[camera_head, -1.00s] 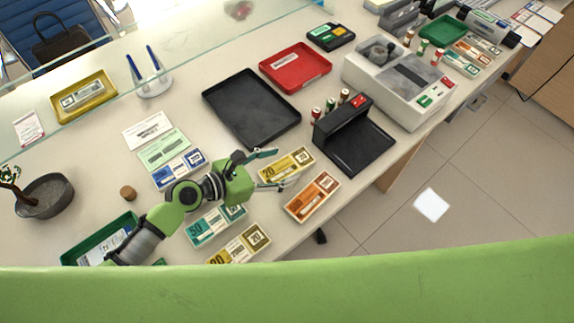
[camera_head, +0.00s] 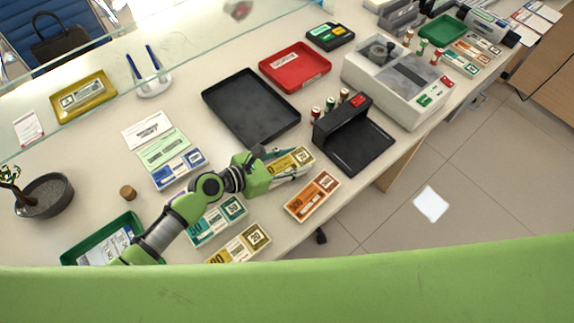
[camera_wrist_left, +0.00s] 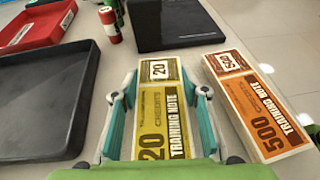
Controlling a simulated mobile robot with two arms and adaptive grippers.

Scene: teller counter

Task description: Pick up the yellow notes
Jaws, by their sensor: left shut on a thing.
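The yellow notes (camera_head: 296,160), a bundle marked 20, lie on the counter in front of the black tray. In the left wrist view the yellow notes (camera_wrist_left: 160,117) sit lengthwise between the two teal fingers. My left gripper (camera_head: 284,163) is shut on the bundle, one finger along each long side; the near end is partly hidden by the gripper. The same gripper (camera_wrist_left: 160,95) shows in the left wrist view. A second yellow bundle (camera_head: 240,244) marked 20 lies nearer the front edge. My right gripper is not in view.
An orange 500 bundle (camera_head: 312,195) lies close to the right of the held notes. Teal notes (camera_head: 216,220) and blue notes (camera_head: 180,169) lie near my arm. A black tray (camera_head: 250,106) and a black stand (camera_head: 353,145) are behind.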

